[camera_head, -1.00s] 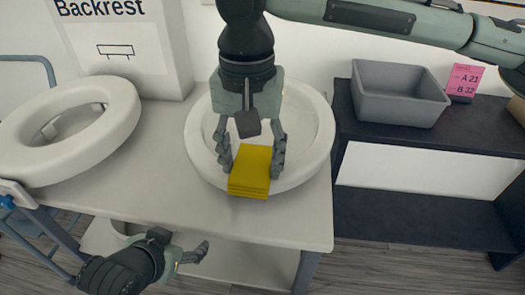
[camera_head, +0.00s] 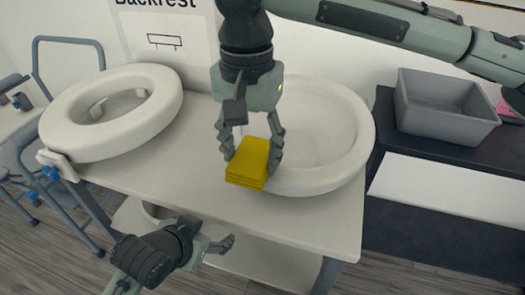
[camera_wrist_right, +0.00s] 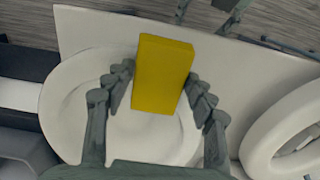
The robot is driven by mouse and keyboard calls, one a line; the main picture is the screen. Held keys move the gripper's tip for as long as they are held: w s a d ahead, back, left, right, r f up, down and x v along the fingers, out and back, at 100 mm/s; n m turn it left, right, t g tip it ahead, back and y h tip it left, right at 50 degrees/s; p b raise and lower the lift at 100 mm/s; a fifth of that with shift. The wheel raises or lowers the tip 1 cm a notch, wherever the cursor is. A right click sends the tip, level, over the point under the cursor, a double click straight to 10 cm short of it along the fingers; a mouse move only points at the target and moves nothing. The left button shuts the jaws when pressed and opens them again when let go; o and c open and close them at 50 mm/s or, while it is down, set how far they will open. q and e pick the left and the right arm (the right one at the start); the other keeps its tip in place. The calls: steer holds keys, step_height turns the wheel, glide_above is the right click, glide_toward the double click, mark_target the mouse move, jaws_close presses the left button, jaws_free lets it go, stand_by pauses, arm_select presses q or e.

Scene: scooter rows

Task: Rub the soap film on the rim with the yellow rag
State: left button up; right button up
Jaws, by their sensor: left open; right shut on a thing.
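The yellow rag (camera_head: 248,164) is a folded block held between the fingers of my right gripper (camera_head: 250,150). In the right wrist view the rag (camera_wrist_right: 162,75) sits between both fingers of the right gripper (camera_wrist_right: 160,95). The white round basin (camera_head: 345,170) with a thick rim stands on the table, and the rag is at the front left of its rim. I cannot tell whether the rag touches the rim. No soap film can be made out. My left gripper (camera_head: 222,247) is open and empty, low in front of the table edge.
A white raised ring seat (camera_head: 60,140) stands on the left of the white table (camera_head: 190,165), before a "Backrest" sign (camera_head: 165,45). A grey bin (camera_head: 440,115) sits on a dark shelf at right. A blue-grey metal frame (camera_head: 65,45) is at far left.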

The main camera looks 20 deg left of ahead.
steer(key=shift+a+r, duration=0.1)
steer(key=shift+a, duration=0.15)
steer(key=shift+r, duration=3)
steer(key=shift+r, duration=0.1)
steer(key=shift+r, duration=1.4)
